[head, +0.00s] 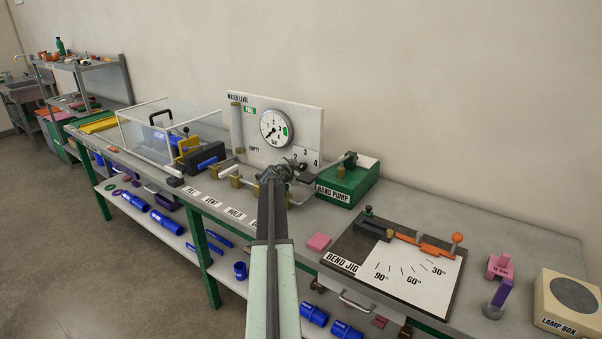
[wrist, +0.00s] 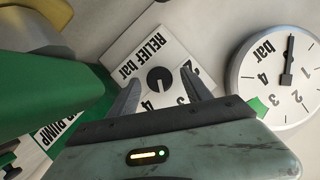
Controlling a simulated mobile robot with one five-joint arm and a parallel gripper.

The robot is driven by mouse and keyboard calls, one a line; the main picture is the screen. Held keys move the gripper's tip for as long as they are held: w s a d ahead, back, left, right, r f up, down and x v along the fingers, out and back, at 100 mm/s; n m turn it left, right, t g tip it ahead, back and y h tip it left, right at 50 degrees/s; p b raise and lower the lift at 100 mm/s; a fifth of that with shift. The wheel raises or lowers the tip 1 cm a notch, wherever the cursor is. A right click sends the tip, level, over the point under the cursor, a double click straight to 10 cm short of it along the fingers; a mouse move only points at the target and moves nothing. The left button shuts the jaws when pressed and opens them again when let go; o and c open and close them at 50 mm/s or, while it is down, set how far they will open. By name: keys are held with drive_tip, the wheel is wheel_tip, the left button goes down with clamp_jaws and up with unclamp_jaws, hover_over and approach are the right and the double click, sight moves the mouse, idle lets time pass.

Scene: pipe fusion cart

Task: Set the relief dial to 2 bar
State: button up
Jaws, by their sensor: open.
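The relief dial (wrist: 158,80) is a round black knob with a pale pointer mark on a white plate (wrist: 132,50) printed "RELIEF bar". In the wrist view it appears turned over, between my gripper's two fingers. The numbers 2, 3 and 4 show around it; the pointer is too small to read surely. My gripper (wrist: 160,76) is open, with one finger on each side of the knob; I cannot tell whether they touch it. In the head view my gripper (head: 274,172) hides the knob, and only the dial numbers (head: 305,155) show beside it.
A round pressure gauge (head: 275,128) is on the white panel above; it fills the wrist view's right side (wrist: 283,76). The green hand pump (head: 348,185) stands close on the right. A clear-walled box (head: 150,135) is left, the bend jig (head: 340,262) front right.

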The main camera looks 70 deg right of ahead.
drive_tip(key=shift+d+f, duration=0.2)
drive_tip(key=shift+d, duration=0.25)
clamp_jaws()
drive_tip(key=shift+s, duration=0.15)
